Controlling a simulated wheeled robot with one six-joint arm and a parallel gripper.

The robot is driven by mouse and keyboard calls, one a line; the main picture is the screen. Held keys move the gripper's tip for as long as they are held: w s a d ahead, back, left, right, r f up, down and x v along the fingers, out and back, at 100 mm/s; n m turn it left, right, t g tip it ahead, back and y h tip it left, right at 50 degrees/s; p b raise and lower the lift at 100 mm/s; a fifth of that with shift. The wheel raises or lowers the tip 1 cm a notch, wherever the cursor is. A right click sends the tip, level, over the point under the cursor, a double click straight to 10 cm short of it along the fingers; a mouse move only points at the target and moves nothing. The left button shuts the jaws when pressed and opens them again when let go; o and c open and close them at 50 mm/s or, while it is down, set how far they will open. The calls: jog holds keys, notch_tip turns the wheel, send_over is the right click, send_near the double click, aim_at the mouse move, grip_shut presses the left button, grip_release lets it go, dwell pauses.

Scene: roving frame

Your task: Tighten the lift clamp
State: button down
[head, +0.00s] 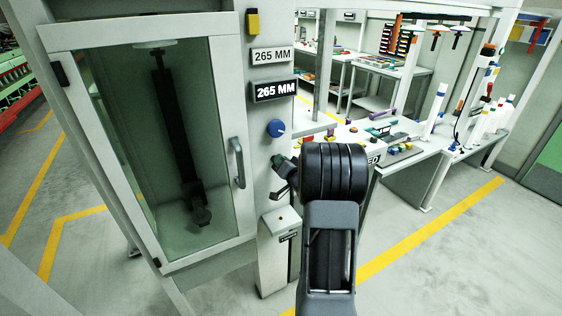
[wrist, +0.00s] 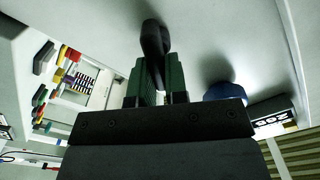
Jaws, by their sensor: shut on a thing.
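The lift clamp shows in the wrist view as a black rounded lever (wrist: 153,40) standing out from a pale panel. The green-padded fingers of my gripper (wrist: 154,85) are shut on its near part, and its upper end shows beyond them. In the head view my gripper (head: 286,174) is at the grey post right of the glass cabinet, below a blue knob (head: 275,128). My own wrist hides part of the contact there, and I cannot tell the clamp's exact angle. The blue knob also shows right of the fingers in the wrist view (wrist: 225,92).
Two signs (head: 272,56) reading 265 MM sit on the post above the knob. The glass-doored cabinet (head: 110,140) has a grey handle (head: 237,163). A pale box (head: 280,222) stands under my gripper. A workbench (head: 425,150) with tools is at right; floor beyond my arm is clear.

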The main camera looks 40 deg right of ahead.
jog(key=m, duration=0.3)
jog(key=m+p, duration=0.1)
jog(key=m, duration=0.1)
jog(key=shift+d+f, duration=0.2)
jog(key=shift+f, duration=0.05)
jog(key=shift+f+m+p, duration=0.2)
jog(key=shift+m+p, duration=0.15)
jog(key=shift+m, duration=0.9)
jog(key=shift+f+m+p, duration=0.15)
jog(key=shift+m+p, duration=0.2)
jog(key=shift+m, duration=1.2)
jog(key=c, duration=1.1)
grip_release()
jog(key=shift+c, duration=0.2)
jog(key=shift+s, duration=0.1)
jog(key=s+a+b, duration=0.1)
jog(key=s+b, duration=0.1)
jog(key=s, duration=1.1)
jog(key=shift+s+a, duration=0.3)
jog(key=shift+a, duration=0.1)
